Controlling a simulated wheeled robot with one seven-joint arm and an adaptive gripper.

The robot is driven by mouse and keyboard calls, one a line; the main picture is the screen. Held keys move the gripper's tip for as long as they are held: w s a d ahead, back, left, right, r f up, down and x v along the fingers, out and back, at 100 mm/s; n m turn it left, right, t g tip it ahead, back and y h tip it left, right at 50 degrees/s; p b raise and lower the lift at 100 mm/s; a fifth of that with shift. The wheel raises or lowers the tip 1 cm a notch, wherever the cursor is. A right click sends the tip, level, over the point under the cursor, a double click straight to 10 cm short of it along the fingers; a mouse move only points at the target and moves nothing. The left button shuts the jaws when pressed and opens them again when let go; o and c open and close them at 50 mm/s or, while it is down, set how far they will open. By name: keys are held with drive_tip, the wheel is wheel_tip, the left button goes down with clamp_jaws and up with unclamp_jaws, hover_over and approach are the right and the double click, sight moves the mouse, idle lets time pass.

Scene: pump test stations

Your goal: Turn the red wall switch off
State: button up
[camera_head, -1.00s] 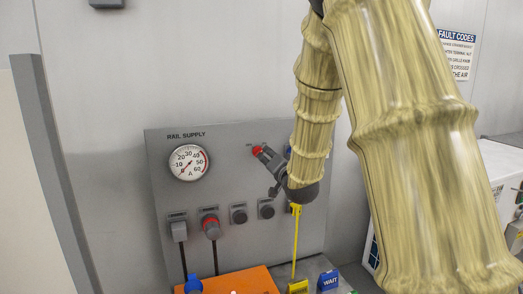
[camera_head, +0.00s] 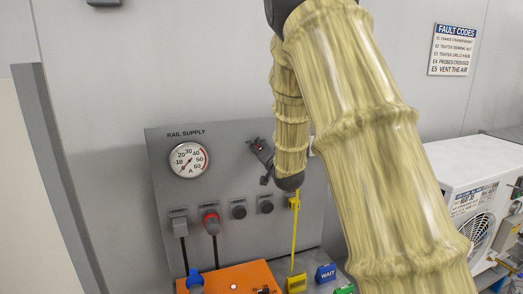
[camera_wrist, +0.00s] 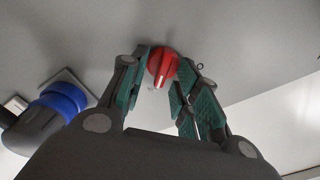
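The red wall switch (camera_wrist: 161,66) is a round red knob with a white mark, on a grey panel. In the wrist view it sits between the two green-padded fingertips of my gripper (camera_wrist: 165,62). The fingers lean inward and their tips lie close against its left and right sides, so my gripper looks shut on it. In the head view my gripper (camera_head: 262,152) reaches the upper right of the RAIL SUPPLY panel (camera_head: 225,160), and only small bits of the red switch show past the fingers.
The panel carries a round gauge (camera_head: 188,159) and a row of connectors, one with a red ring (camera_head: 211,221). A blue-ringed part (camera_wrist: 62,100) is left of my gripper in the wrist view. Below are an orange surface (camera_head: 246,276), a yellow strip (camera_head: 295,235) and a blue WAIT block (camera_head: 326,272).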

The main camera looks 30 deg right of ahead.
clamp_jaws()
drive_tip(key=shift+f+n+b, duration=0.15)
drive_tip(key=shift+n+b, duration=0.25)
drive_tip(key=shift+b, duration=0.2)
drive_tip(key=n+b, duration=0.5)
drive_tip(key=a+n+b, duration=0.1)
drive_tip(key=n+b, duration=1)
drive_tip(key=n, duration=0.1)
drive_tip(key=shift+w+a+b, duration=0.15)
drive_tip(key=shift+b, duration=0.25)
drive_tip(key=shift+o, duration=0.3)
unclamp_jaws()
